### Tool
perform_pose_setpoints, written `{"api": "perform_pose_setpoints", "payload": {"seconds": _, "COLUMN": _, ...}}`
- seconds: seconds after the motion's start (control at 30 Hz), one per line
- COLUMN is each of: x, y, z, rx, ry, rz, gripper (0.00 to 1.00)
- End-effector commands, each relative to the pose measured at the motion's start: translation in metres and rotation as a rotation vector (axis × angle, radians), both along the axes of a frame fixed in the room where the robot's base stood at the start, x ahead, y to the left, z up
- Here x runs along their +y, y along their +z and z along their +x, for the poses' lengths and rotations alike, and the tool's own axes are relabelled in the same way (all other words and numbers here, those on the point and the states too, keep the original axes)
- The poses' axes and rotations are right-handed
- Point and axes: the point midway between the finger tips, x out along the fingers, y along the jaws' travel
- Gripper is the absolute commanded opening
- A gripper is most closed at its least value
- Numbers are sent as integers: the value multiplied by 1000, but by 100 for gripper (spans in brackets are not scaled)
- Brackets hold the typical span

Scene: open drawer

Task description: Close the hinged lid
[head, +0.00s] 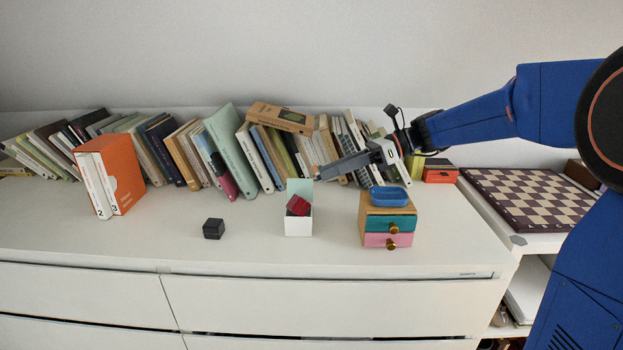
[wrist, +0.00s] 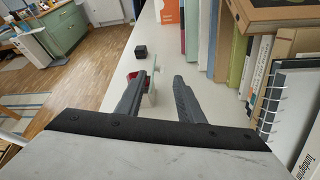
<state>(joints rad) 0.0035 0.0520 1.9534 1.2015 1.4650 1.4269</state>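A small white box (head: 298,226) stands on the white cabinet top, with a pale green hinged lid (head: 300,187) standing upright at its back. A dark red block (head: 298,205) sits tilted in the box opening and shows above the rim. My gripper (head: 320,174) is just above and behind the lid, reaching in from the right. In the wrist view my gripper (wrist: 160,77) is open, its two fingers apart. The lid (wrist: 153,86) shows beside the left finger, which hides part of the box. The red block (wrist: 133,76) is partly hidden too. I cannot tell whether a finger touches the lid.
A small drawer unit (head: 376,225) with a blue tray (head: 390,197) on top stands right of the box. A black cube (head: 213,228) lies to the left. A row of books (head: 240,150) stands behind, close to my gripper. The cabinet top in front is clear.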

Motion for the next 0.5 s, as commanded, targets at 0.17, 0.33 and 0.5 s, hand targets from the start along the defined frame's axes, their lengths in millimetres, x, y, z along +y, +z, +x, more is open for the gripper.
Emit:
{"api": "perform_pose_setpoints", "payload": {"seconds": 0.17, "x": 28, "y": -11, "z": -3, "rx": 2, "ry": 3, "rz": 0, "gripper": 34}}
{"api": "perform_pose_setpoints", "payload": {"seconds": 0.33, "x": 45, "y": -18, "z": -3, "rx": 1, "ry": 2, "rz": 1, "gripper": 34}}
{"api": "perform_pose_setpoints", "payload": {"seconds": 0.5, "x": 53, "y": -21, "z": -3, "rx": 0, "ry": 1, "rz": 0, "gripper": 34}}
